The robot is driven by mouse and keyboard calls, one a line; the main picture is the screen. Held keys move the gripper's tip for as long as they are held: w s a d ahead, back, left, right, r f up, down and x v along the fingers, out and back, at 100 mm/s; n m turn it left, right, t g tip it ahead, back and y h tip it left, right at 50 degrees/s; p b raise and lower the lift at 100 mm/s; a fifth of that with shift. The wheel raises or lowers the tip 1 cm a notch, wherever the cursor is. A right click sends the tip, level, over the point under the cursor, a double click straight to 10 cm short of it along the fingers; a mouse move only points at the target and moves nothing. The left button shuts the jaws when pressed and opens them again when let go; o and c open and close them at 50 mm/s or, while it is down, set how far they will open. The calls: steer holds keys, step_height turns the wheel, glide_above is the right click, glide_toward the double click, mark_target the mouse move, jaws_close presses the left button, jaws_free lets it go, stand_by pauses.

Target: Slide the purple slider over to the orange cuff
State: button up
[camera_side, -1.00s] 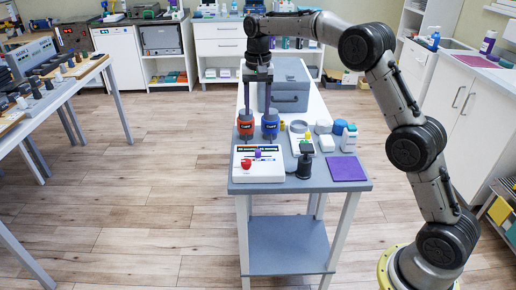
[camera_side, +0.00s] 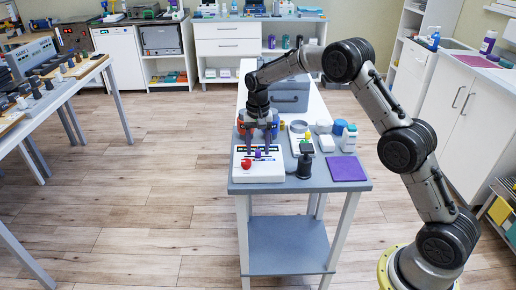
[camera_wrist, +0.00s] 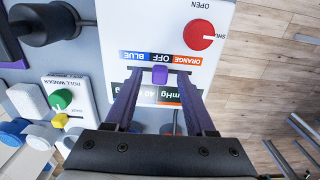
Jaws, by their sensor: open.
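The purple slider (camera_wrist: 160,75) sits by the OFF mark of the white panel (camera_wrist: 214,20), between the ORANGE and BLUE marks. It also shows as a small purple block in the side view (camera_side: 258,154). My gripper (camera_wrist: 161,74) is open, its two fingers on either side of the slider with a gap to each. In the side view my gripper (camera_side: 260,150) points down over the panel. The orange cuff (camera_side: 241,126) stands just behind the panel, partly hidden by my gripper. Whether the fingertips touch the panel is not clear.
A red knob (camera_wrist: 199,34) is on the same panel. A blue cuff (camera_side: 273,129) stands beside the orange one, partly hidden. A black cylinder (camera_side: 305,164), a roll winder (camera_wrist: 67,105) and white containers (camera_side: 325,127) stand to the right in the side view. A purple pad (camera_side: 346,168) lies at the table's front right.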

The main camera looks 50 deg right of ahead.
steer(key=shift+f, duration=0.25)
jaws_close()
steer(key=shift+r, duration=0.1)
stand_by(1.2)
